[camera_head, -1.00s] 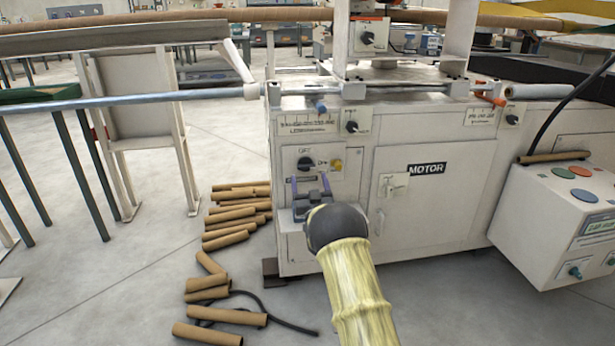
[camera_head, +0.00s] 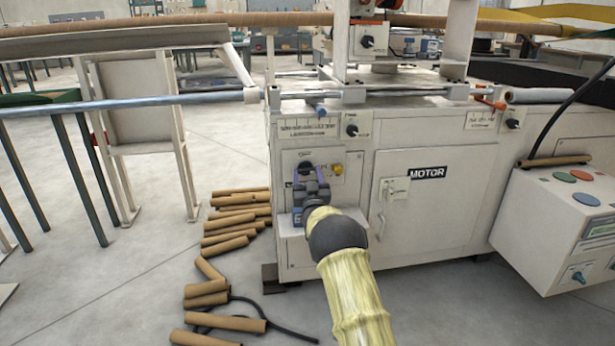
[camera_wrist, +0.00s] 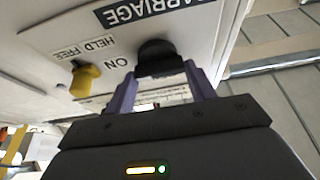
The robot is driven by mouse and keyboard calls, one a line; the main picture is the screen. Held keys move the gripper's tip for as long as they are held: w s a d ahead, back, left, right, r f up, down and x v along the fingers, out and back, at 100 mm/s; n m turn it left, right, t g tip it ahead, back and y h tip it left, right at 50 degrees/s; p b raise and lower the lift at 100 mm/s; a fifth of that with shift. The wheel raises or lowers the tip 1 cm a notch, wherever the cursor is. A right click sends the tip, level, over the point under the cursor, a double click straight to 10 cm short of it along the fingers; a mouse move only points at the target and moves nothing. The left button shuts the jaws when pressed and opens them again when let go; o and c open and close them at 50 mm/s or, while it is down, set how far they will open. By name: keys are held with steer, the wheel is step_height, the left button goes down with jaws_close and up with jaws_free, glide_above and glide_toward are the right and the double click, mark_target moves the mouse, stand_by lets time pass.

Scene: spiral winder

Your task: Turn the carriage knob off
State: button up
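The carriage knob is a black rotary knob (camera_wrist: 158,56) on a white plate lettered CARRIAGE, ON and HELD FREE, seen upside down in the wrist view. In the head view the knob (camera_head: 305,166) shows just above my gripper (camera_head: 309,172). My gripper (camera_wrist: 162,74) has its two purple fingers spread, with their tips at the two sides of the knob's near end. I cannot tell whether the tips touch it. The knob's lower part is partly hidden by the fingers in the head view.
A yellow knob (camera_wrist: 86,78) sits close beside the black one; it also shows in the head view (camera_head: 337,169). Another dark knob (camera_head: 351,130) is above on the machine. The MOTOR door (camera_head: 420,215) is to the right. Cardboard tubes (camera_head: 228,230) lie on the floor at left.

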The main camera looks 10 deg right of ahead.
steer(key=shift+n+y, duration=0.4)
steer(key=shift+n, duration=0.2)
steer(key=n+y+p, duration=0.1)
steer(key=n, duration=0.2)
steer(key=n+y, duration=0.2)
steer(key=n, duration=0.1)
steer(key=shift+d+g+p, duration=0.1)
steer(key=shift+g+p, duration=0.25)
steer(key=shift+g, duration=0.05)
steer(key=n+y+p, duration=0.1)
steer(key=n, duration=0.2)
steer(key=n+g+y, duration=0.1)
steer(key=n, duration=0.2)
steer(key=shift+r+g+p, duration=0.15)
steer(key=shift+g+p, duration=0.15)
steer(key=shift+p, duration=0.1)
steer(key=n+g+p, duration=0.1)
steer(key=n, duration=0.1)
steer(key=n+y+p, duration=0.1)
steer(key=n, duration=0.2)
steer(key=shift+g, duration=0.4)
steer(key=shift+n+g+p, duration=0.75)
steer(key=shift+n+g, duration=0.05)
steer(key=shift+n, duration=1.3)
steer(key=o, duration=1)
